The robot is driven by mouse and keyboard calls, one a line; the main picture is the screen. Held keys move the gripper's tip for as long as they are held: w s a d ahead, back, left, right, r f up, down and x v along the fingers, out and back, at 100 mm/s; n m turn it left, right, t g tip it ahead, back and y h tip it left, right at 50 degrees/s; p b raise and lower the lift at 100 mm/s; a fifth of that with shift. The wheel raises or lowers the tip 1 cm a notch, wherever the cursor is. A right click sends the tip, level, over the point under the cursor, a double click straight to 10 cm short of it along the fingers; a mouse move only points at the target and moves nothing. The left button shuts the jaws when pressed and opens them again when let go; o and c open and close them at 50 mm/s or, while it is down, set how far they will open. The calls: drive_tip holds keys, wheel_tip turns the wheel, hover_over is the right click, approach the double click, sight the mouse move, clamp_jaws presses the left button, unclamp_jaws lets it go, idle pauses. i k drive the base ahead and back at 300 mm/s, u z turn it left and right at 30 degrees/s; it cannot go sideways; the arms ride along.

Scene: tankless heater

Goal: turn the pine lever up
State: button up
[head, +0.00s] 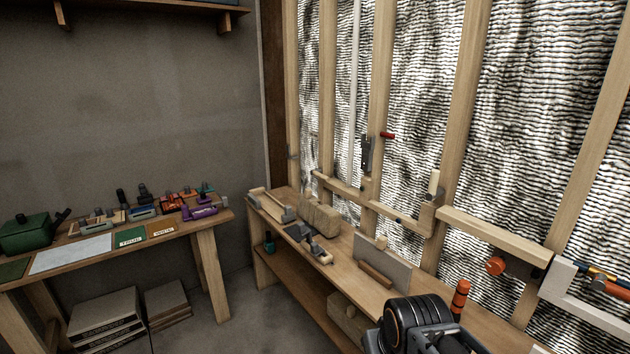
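I cannot tell for certain which part is the pine lever. A pale, pine-coloured upright piece (434,184) stands on a wooden block at the stud wall, right of centre, and may be it. A small red handle (387,135) sticks out to the right above a dark fitting (367,153) on a stud further left. A dark ribbed body (416,322) at the bottom edge looks like part of my arm. My gripper's fingers do not show, and nothing of mine touches the wall fittings.
A long workbench (350,290) runs below the studs, carrying a pale block (320,218), a grey panel (383,266) and hand planes. An orange-topped upright (461,297) stands near the dark body. A second bench (120,248) stands left. Floor shows between the benches.

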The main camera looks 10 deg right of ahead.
sight(316, 172)
drive_tip(key=u, duration=0.25)
drive_tip(key=i, duration=0.5)
drive_tip(key=u, duration=0.65)
drive_tip(key=i, duration=1.2)
drive_tip(key=z, duration=0.4)
drive_tip(key=i, duration=0.9)
drive_tip(key=z, duration=0.5)
